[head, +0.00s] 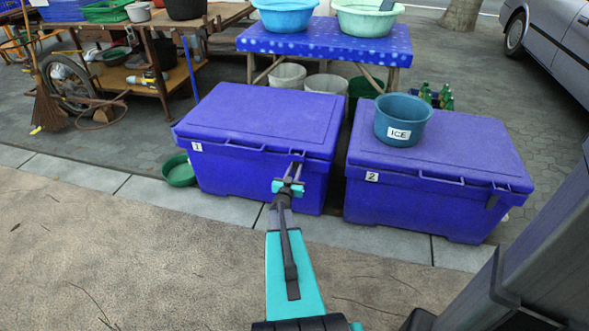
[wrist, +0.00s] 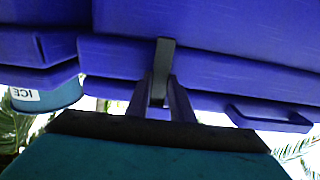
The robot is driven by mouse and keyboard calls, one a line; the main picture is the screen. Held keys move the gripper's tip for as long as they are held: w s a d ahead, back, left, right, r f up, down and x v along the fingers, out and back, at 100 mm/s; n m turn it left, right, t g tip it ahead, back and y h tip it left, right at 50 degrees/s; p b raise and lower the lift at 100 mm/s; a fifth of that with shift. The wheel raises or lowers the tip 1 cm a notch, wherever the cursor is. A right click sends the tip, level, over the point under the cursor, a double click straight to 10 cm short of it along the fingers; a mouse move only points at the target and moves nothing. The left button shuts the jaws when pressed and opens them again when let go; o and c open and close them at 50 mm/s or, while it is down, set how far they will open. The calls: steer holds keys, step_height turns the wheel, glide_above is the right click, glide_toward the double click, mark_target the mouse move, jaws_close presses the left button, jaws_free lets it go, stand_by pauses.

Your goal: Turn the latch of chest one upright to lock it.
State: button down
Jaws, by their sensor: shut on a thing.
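Chest one (head: 262,118) is a blue lidded box with a white "1" label, its lid shut. My gripper (head: 296,164) is at the right part of its front, just under the lid rim. In the wrist view, which is upside down, the gripper fingers (wrist: 161,98) are shut on the dark latch (wrist: 163,56). The latch's long side runs up and down in that picture, in line with the fingers. Part of it is hidden between the fingers, and in the head view my gripper mostly covers it.
Chest two (head: 420,201) stands close on the right, with a blue "ICE" tub (head: 402,120) on its lid. A lid handle (wrist: 270,117) is beside the latch. A green bowl (head: 178,170) is on the ground at left. The pavement in front is clear.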

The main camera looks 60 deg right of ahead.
steer(key=shift+s+f, duration=0.35)
steer(key=shift+s, duration=0.15)
steer(key=c, duration=1.6)
jaws_free()
steer(key=shift+o, duration=0.2)
steer(key=shift+w+r, duration=0.1)
steer(key=shift+w, duration=0.05)
steer(key=shift+w+a+r, duration=0.1)
steer(key=shift+v, duration=0.8)
steer(key=p+v, duration=0.1)
steer(key=v, duration=1.1)
